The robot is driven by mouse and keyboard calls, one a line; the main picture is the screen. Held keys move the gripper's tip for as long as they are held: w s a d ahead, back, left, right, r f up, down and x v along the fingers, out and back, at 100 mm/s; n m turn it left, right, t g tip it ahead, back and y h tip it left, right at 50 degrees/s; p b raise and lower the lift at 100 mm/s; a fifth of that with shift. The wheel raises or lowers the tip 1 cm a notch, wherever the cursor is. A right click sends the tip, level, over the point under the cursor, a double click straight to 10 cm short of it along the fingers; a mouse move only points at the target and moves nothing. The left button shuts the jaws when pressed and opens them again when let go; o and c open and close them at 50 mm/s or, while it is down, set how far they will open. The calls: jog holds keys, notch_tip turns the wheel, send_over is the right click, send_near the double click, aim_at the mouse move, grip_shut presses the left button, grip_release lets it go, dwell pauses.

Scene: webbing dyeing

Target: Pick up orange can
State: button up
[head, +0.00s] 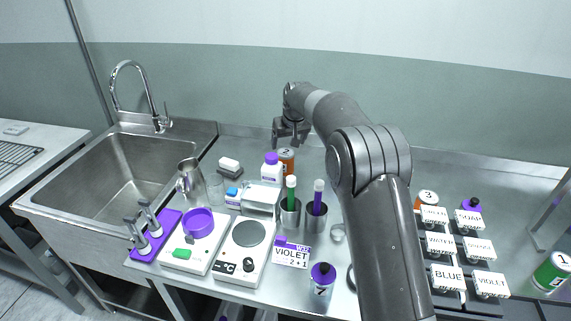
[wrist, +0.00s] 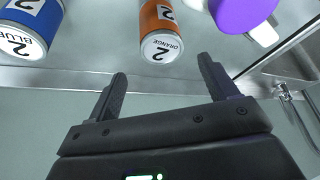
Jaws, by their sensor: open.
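The orange can (head: 287,160), with a 2 on its white top, stands on the steel counter behind a white bottle. In the wrist view the orange can (wrist: 158,22) reads "2 ORANGE" and lies beyond my fingertips, roughly between their lines. My gripper (wrist: 163,76) is open and empty, with a gap between it and the can. In the head view my gripper (head: 289,138) is just above and behind the can, partly hidden by its own wrist. A second orange-sided can (head: 427,199), marked 3, stands at the right by the labelled blocks.
A blue can (wrist: 32,24) is to one side of the orange can, and a purple-capped bottle (wrist: 243,12) is close on the other. That white bottle (head: 272,170) stands just in front. Steel cups (head: 290,214) with tubes stand nearer. The sink (head: 130,170) is left.

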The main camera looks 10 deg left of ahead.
aim_at(286, 153)
jog(key=x, duration=0.3)
jog(key=shift+f, duration=0.2)
jog(key=x, duration=0.5)
jog(key=shift+s+f, duration=0.2)
jog(key=shift+s, duration=0.1)
jog(key=shift+c, duration=0.2)
jog(key=c, duration=1.2)
jog(key=shift+r, duration=0.1)
jog(key=shift+c, duration=0.3)
jog(key=shift+r, duration=0.1)
